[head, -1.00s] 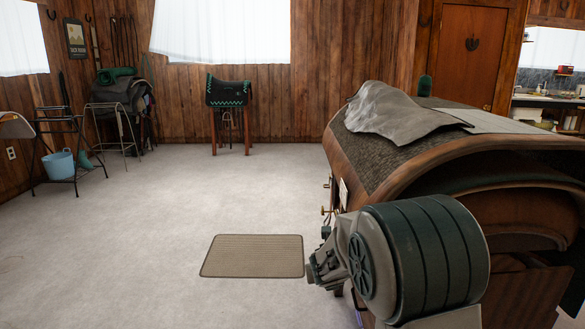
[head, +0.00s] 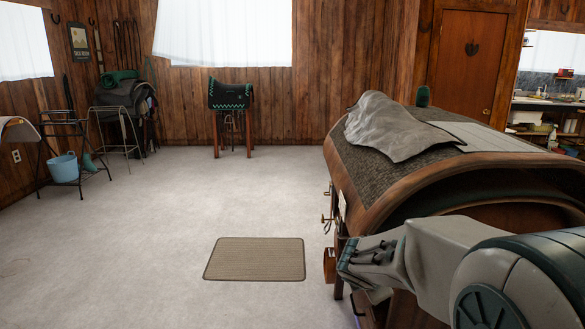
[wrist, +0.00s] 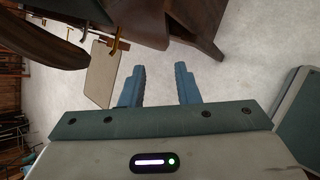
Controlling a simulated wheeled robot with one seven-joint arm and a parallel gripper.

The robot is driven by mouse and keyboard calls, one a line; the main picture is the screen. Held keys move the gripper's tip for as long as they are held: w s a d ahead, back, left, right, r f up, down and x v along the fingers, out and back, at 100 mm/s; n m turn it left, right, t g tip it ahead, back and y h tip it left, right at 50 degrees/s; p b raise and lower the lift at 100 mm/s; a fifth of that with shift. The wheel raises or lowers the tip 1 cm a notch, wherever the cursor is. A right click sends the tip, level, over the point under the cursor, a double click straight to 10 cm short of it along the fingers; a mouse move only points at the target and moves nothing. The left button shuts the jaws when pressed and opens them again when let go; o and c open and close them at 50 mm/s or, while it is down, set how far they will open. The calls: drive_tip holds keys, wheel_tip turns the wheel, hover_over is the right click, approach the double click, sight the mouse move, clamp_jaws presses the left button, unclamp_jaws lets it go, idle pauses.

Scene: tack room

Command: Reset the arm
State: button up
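My gripper (wrist: 160,85) shows in the wrist view as two blue fingers set apart, with only pale floor between them. It is open and empty. In the head view my arm reaches in from the lower right, in front of the wooden cabinet (head: 372,205); I cannot make out the fingers there.
The cabinet, with a grey cloth (head: 385,128) on top, stands close to my arm. A brown mat (head: 255,259) lies on the open floor. A saddle stand (head: 231,95) is at the back wall; a blue bucket (head: 64,168) is at left.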

drive_tip(key=s+a+r+m+g+y+p, duration=0.1)
drive_tip(key=s+r+m+p, duration=0.3)
drive_tip(key=s+m, duration=0.6)
drive_tip(key=s+a+r+m+g+y+p, duration=0.2)
drive_tip(key=s+r+m+g+y+p, duration=0.1)
drive_tip(key=s+m, duration=0.8)
wheel_tip(320, 180, up, 3)
drive_tip(key=shift+s+a+f+m+g+p, duration=0.25)
drive_tip(key=shift+s+g+p, duration=0.2)
drive_tip(key=shift+s, duration=0.6)
